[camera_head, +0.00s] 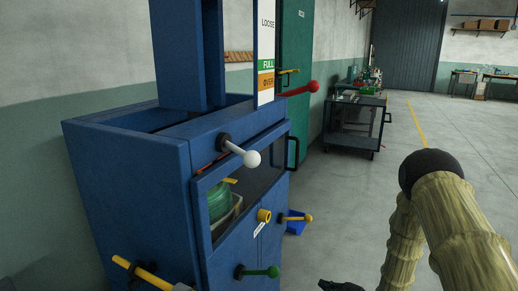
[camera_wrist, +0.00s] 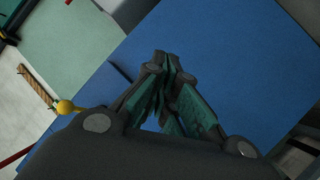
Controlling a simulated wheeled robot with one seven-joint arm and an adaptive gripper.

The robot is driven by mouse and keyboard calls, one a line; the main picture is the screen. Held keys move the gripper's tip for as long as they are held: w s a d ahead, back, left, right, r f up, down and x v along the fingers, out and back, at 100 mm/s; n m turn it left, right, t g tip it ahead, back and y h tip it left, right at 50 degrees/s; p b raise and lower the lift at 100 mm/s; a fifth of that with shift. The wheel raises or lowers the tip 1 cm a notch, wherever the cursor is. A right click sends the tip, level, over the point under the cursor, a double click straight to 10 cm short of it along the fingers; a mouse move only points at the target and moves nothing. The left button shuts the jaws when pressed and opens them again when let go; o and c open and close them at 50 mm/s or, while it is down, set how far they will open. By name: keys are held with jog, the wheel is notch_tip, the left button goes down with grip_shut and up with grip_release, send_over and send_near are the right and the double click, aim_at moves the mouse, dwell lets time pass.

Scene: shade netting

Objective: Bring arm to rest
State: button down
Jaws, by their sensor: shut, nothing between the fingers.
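My gripper (camera_wrist: 165,65) shows in the wrist view with its dark, green-padded fingers brought together and nothing held between them. Behind the fingers is a plain blue surface (camera_wrist: 235,65). In the head view my arm (camera_head: 455,215) is bent at the right, with a dark joint at its top. A small dark part at the bottom edge, left of the arm, looks like the end of my gripper (camera_head: 340,286); most of it is cut off by the frame.
A dark cart (camera_head: 350,128) stands farther back. The floor at right is open.

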jog(key=s+a+f+m+g+h, duration=0.1)
jog(key=s+f+m+g+h, duration=0.2)
jog(key=s, duration=0.4)
jog(key=s+f+m+h, duration=0.1)
jog(key=s+f+m, duration=0.2)
jog(key=s+f, duration=0.3)
jog(key=s+a+f+m+g+h, duration=0.1)
jog(key=s+f+m+g, duration=0.15)
jog(key=s, duration=0.65)
jog(key=s+m+g+h, duration=0.3)
jog(key=s+m+g, duration=0.25)
jog(key=s, duration=1.95)
notch_tip(320, 180, up, 20)
jog(key=p, duration=2.1)
jog(key=shift+s+r+h, duration=0.2)
jog(key=shift+s+h, duration=0.05)
jog(key=shift+h, duration=0.05)
